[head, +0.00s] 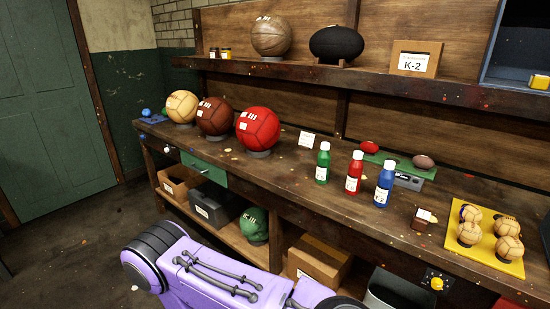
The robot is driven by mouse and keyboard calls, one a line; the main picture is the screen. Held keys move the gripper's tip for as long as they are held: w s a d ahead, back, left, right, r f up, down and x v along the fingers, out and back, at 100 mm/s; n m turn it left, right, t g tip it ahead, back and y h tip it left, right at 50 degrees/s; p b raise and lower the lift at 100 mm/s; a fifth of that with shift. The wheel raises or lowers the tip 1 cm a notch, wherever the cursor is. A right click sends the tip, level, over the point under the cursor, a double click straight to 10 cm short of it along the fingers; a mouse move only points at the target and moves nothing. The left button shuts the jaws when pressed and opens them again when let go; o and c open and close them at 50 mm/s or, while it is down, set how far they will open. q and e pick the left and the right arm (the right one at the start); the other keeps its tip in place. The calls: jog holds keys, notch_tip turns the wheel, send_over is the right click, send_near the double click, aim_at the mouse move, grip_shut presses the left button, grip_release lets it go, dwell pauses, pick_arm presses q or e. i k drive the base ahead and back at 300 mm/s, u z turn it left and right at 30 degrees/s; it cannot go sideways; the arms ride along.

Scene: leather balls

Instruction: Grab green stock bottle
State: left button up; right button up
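The green bottle (322,164) with a white cap and white label stands upright on the wooden workbench (285,165), near its front edge. A red bottle (354,173) and a blue bottle (384,186) stand in a row to its right, apart from it. Nothing touches the green bottle. A purple link of my own arm crosses the bottom of the view, below the bench top. Neither of my grippers shows in the frame.
Large leather balls, among them a red ball (257,129), stand left of the bottles. A green-topped box (402,170) is behind the others. A yellow tray (460,242) holds several small balls at right.

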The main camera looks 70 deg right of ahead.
aim_at(324, 156)
jog(key=i, duration=0.95)
jog(key=z, duration=2.7)
